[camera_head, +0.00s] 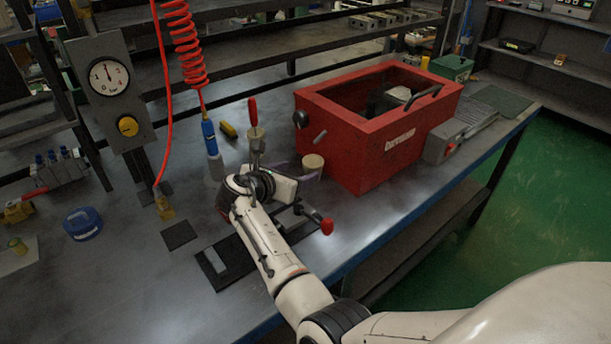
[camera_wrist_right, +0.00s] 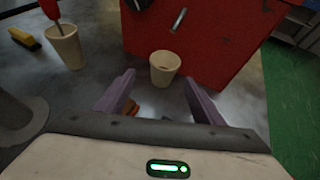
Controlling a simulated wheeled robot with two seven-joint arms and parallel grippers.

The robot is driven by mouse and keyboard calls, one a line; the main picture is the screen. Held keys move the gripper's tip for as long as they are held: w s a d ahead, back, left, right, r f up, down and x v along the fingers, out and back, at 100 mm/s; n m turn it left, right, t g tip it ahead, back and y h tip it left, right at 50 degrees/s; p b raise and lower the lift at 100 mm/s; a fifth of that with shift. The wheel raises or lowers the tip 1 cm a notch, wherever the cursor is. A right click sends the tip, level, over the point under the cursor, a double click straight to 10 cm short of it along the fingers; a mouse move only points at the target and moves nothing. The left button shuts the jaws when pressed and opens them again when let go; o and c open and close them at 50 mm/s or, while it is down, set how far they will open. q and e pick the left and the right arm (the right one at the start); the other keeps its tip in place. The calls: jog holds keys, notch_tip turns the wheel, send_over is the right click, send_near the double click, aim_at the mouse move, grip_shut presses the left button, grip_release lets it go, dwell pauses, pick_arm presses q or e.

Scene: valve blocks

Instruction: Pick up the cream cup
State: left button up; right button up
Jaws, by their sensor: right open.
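A small cream cup (camera_head: 313,162) stands upright on the bench, close to the near side of the red box. In the right wrist view the cream cup (camera_wrist_right: 165,72) is ahead of and roughly between my purple fingertips. My right gripper (camera_head: 294,172) is open and empty, its fingers apart on either side of the line to the cup; it also shows in the right wrist view (camera_wrist_right: 160,84). I cannot tell the exact gap to the cup. A second pale cup (camera_wrist_right: 66,48) holding a red-handled tool stands further left. My left gripper is not in view.
The red box (camera_head: 378,125) stands right behind the cup. A red-knobbed lever (camera_head: 326,226) sits near the bench front. A blue container (camera_head: 82,224) is at left.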

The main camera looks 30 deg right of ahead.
aim_at(308, 169)
jog(key=shift+b+x, duration=0.45)
jog(key=shift+x, duration=0.45)
jog(key=d+b, duration=0.1)
jog(key=d+f+b, duration=0.1)
jog(key=b, duration=0.1)
jog(key=d+f+b, duration=0.1)
jog(key=shift+w, duration=0.3)
jog(key=shift+w+d+f+b, duration=0.25)
jog(key=shift+d+b, duration=0.25)
jog(key=shift+b, duration=0.35)
jog(key=shift+w+d, duration=0.15)
jog(key=shift+r, duration=0.15)
jog(key=c, duration=1)
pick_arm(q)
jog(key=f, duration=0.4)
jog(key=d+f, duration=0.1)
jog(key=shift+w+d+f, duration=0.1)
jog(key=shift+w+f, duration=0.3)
pick_arm(e)
jog(key=shift+c, duration=0.9)
jog(key=shift+r, duration=0.15)
